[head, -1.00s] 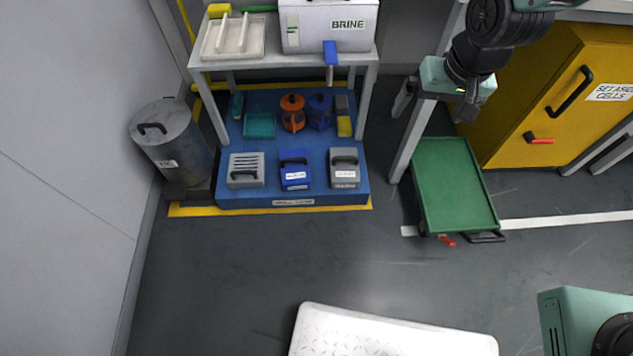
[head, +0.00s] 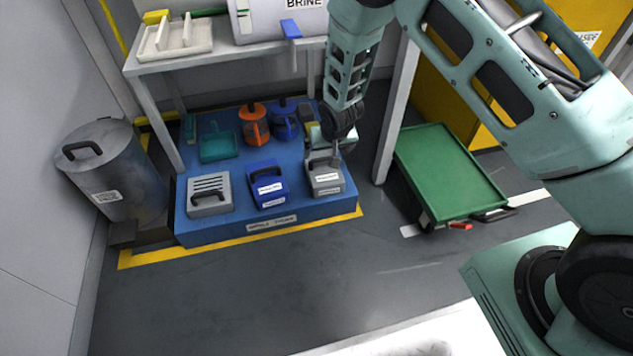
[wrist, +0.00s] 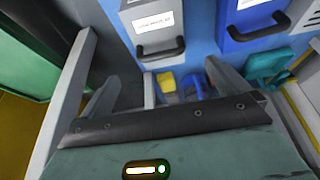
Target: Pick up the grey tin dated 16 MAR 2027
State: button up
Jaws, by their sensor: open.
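A grey tin (head: 326,180) with a white label and a dark top handle stands at the right of the front row on the blue platform. It also shows at the top of the wrist view (wrist: 132,36), label and handle toward the camera; its date is too small to read. A blue tin (head: 266,186) stands to its left. A second grey tin (head: 209,197) with slots and a handle is at the left end; I see no date on it. My gripper (wrist: 160,88) is open and empty, just beyond the right grey tin's handle, partly hidden in the head view.
Orange (head: 253,125) and blue (head: 285,122) lidded containers and a teal scoop (head: 217,145) stand behind the tins. A white shelf (head: 190,60) overhangs the platform, its right leg (head: 396,115) near my arm. A green cart (head: 450,170) is to the right. The floor in front is clear.

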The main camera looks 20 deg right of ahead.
aim_at(323, 167)
jog(key=b+x, duration=0.5)
jog(key=x, duration=0.5)
jog(key=shift+f+b, duration=0.3)
jog(key=b+x, duration=0.4)
jog(key=x, duration=0.1)
jog(key=shift+s+f+b, duration=0.15)
jog(key=shift+s+b, duration=0.05)
jog(key=shift+b, duration=0.15)
jog(key=c, duration=1.2)
jog(key=shift+w+r, duration=0.1)
jog(key=shift+r, duration=0.1)
jog(key=c, duration=0.3)
jog(key=shift+r, duration=0.1)
